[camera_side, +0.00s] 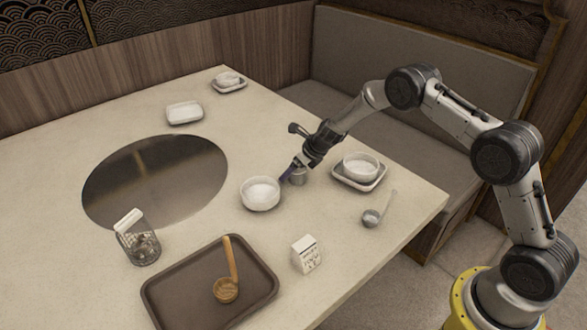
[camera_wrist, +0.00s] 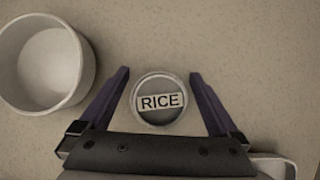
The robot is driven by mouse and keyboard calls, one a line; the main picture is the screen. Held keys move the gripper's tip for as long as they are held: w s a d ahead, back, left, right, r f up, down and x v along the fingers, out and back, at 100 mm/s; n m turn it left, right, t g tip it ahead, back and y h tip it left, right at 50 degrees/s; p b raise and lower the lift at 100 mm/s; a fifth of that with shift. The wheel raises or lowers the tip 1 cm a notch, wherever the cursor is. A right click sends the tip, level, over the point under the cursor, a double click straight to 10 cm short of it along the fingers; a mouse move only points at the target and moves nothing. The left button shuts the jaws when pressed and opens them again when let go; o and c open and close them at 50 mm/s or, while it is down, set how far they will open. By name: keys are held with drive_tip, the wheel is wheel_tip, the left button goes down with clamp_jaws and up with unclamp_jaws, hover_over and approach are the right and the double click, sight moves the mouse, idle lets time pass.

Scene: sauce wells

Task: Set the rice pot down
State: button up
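The rice pot (camera_wrist: 161,117) is a small round grey pot with a "RICE" label on top. In the wrist view it lies between the two purple fingers of my gripper (camera_wrist: 160,80), with a gap on each side. In the side view the pot (camera_side: 299,177) appears to stand on the pale table (camera_side: 330,222), partly hidden by my gripper (camera_side: 291,173). My gripper is low over the table, open around the pot and holding nothing.
A white bowl (camera_side: 260,197) stands close left of the pot; it also shows in the wrist view (camera_wrist: 80,70). A tray (camera_side: 352,184) with a bowl is to the right. A ladle (camera_side: 372,217), a carton (camera_side: 306,254), a brown tray (camera_side: 180,300) and a jar (camera_side: 138,240) are nearer.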

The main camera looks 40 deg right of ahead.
drive_tip(key=shift+r, duration=0.1)
drive_tip(key=shift+r, duration=0.2)
drive_tip(key=s+a+r+n+y, duration=0.1)
drive_tip(key=s+a+r+n, duration=0.2)
drive_tip(key=s+r+n, duration=0.75)
drive_tip(key=s+a+r+n, duration=0.2)
drive_tip(key=s+r+n, duration=0.4)
drive_tip(key=s+r, duration=0.95)
drive_tip(key=s+d+r+n+h, duration=0.1)
drive_tip(key=s+n, duration=0.7)
drive_tip(key=s, duration=0.2)
drive_tip(key=s+r+n+h, duration=0.1)
drive_tip(key=s+r+n, duration=0.1)
drive_tip(key=s+n, duration=0.7)
drive_tip(key=shift+s+d+r+g, duration=0.3)
drive_tip(key=shift+s+d+g, duration=0.1)
drive_tip(key=shift+s, duration=0.25)
